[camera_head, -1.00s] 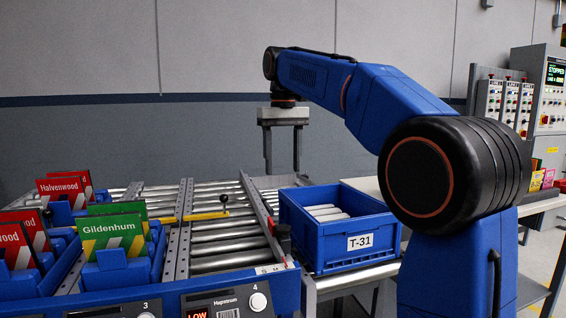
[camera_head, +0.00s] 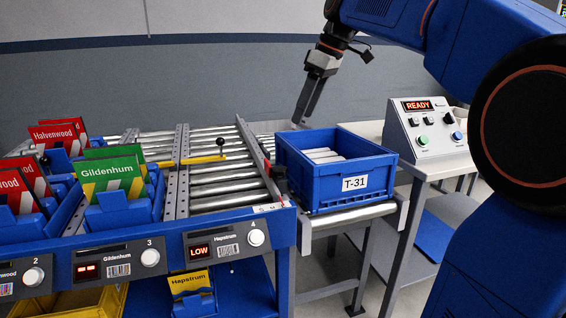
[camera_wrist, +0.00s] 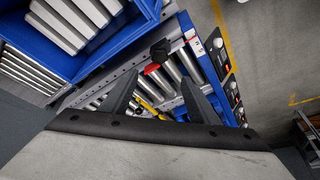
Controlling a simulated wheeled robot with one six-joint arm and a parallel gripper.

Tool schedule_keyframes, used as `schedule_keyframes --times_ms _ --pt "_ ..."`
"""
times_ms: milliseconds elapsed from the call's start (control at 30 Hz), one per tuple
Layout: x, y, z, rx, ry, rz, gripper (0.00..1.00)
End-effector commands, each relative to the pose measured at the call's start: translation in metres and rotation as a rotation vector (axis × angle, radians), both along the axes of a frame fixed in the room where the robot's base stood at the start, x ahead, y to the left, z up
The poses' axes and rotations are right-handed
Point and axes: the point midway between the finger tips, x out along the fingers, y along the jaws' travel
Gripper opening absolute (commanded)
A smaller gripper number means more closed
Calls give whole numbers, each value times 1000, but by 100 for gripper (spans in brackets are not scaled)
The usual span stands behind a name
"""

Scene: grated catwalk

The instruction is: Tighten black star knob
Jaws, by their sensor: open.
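The black star knob (camera_wrist: 160,50) shows in the wrist view above a small red part, at the side rail of the roller conveyor. In the head view a dark knob with red beside it (camera_head: 280,181) sits on the rail, left of the blue tote, small and partly unclear. My gripper (camera_head: 302,120) is above and behind the tote in the head view, tilted with its fingers pointing down. In the wrist view my gripper (camera_wrist: 158,80) has its fingers spread apart and empty. The knob appears beyond and between the fingertips, apart from them.
The blue tote T-31 (camera_head: 325,196) holds grey bars and stands right of the rail. A yellow bar with a black ball-topped lever (camera_head: 220,146) crosses the rollers. Red and green card bins (camera_head: 110,175) stand left. A control box reading READY (camera_head: 425,128) stands right.

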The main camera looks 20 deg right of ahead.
Motion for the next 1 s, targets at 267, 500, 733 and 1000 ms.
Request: schedule_keyframes --times_ms 267,500,733,1000 --pt "-1 0 -10 5 -33 47 55" --pt "8 11 -44 5 -32 46 55" --pt "18 23 -81 5 -32 45 55" --pt "29 37 -125 4 -31 45 55"
